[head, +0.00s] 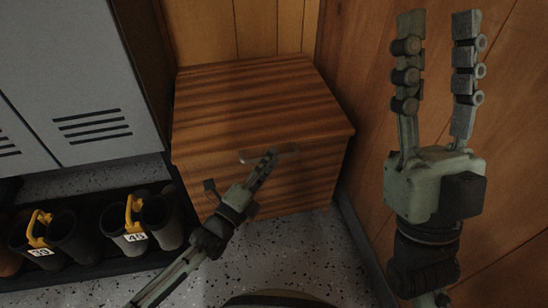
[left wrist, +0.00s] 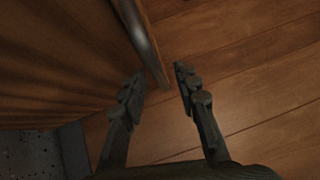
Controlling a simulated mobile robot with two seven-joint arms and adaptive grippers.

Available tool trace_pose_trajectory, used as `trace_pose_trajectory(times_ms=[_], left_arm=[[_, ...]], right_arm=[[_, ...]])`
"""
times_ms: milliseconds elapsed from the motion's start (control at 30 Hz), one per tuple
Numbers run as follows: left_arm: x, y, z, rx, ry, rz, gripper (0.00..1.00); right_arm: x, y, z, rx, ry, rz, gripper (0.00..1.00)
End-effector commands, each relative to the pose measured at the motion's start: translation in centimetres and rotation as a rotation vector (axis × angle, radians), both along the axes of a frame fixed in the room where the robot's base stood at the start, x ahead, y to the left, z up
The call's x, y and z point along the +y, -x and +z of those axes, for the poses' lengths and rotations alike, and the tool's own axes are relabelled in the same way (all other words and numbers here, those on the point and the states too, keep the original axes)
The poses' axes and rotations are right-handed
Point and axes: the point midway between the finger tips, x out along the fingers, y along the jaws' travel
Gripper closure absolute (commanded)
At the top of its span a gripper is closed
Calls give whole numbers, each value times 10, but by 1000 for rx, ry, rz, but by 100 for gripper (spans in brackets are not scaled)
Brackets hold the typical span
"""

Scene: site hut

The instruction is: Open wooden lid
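The wooden box has a striped brown lid (head: 255,95), which lies flat and looks closed. A bar handle (head: 286,151) sits at the front, just below the lid's front edge. My left gripper (head: 268,158) is at the handle, its fingertips overlapping it in the head view. In the left wrist view the handle (left wrist: 147,42) runs down toward the gap between the fingertips of my left gripper (left wrist: 158,75). The fingers are apart, with nothing visibly held; I cannot tell whether they touch the handle. My right gripper (head: 438,25) is raised at the right, open and empty.
A grey locker (head: 75,70) stands left of the box. A wooden wall (head: 365,100) closes off the right side. Speckled floor (head: 310,255) is clear in front of the box.

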Motion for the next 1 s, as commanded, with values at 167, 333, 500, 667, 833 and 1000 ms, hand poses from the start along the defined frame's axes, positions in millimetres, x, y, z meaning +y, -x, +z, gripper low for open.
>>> trace_pose_trajectory(times_ms=[167,333,500,667,833,1000], left_arm=[[-8,-14,2,0,1,0,69],[-9,-17,2,1,0,0,69],[-9,-16,2,1,0,0,74],[-9,-16,2,1,0,0,94],[-8,-16,2,1,0,0,100],[-8,-16,2,2,0,0,100]], right_arm=[[-3,6,1,-40,-12,-3,60],[-3,7,2,-50,-15,-4,60],[-3,7,2,-49,-15,-4,60],[-3,7,2,-49,-15,-4,60],[-3,7,2,-48,-15,-4,60],[-3,7,2,-48,-15,-4,60]])
